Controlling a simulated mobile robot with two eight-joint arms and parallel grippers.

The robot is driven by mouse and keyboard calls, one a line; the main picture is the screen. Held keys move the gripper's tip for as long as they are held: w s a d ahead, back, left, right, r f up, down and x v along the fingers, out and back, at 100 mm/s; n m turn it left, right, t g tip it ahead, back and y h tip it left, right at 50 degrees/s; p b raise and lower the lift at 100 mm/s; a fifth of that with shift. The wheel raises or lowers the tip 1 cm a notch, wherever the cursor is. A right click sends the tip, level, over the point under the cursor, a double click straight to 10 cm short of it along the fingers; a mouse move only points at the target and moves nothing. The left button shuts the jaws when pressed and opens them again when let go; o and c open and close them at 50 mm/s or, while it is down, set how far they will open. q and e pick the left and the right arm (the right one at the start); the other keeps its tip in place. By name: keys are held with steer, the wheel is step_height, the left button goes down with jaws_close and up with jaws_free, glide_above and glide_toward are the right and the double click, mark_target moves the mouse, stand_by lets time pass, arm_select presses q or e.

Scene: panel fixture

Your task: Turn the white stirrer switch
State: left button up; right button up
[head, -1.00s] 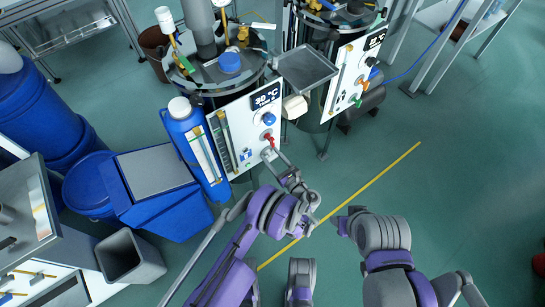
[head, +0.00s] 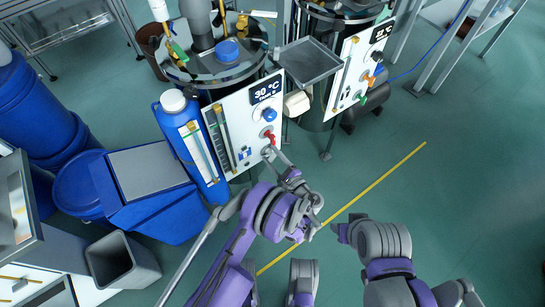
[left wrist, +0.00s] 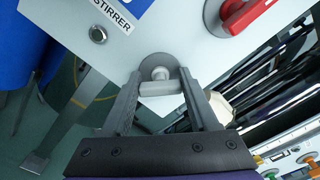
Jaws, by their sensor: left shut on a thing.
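The white stirrer switch (left wrist: 157,74) is a pale round knob with a raised grip bar, low on the white panel (head: 238,128) near its lower right edge. The "STIRRER" label (left wrist: 111,17) shows up and left of it in the left wrist view. My left gripper (left wrist: 158,86) is shut on the switch's bar, one finger on each side. In the head view my left gripper (head: 273,154) reaches the panel and hides most of the switch. My right gripper (head: 337,232) hangs away from the panel over the floor; its fingers are not clear.
A red switch (left wrist: 249,14) sits close to the white switch, with a blue knob (head: 269,115) above it. A blue canister (head: 190,145) stands left of the panel. A second panel (head: 356,70) is at the right. The floor at right is open.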

arm_select(q)
steer(key=n+b, duration=0.1)
steer(key=n, duration=0.3)
steer(key=shift+f, duration=0.15)
steer(key=shift+n+b, duration=0.55)
steer(key=shift+n, duration=1.35)
steer(key=o, duration=1.4)
steer(key=p+v, duration=0.1)
steer(key=v, duration=1)
steer(key=shift+a+p, duration=0.1)
steer(key=shift+p, duration=0.2)
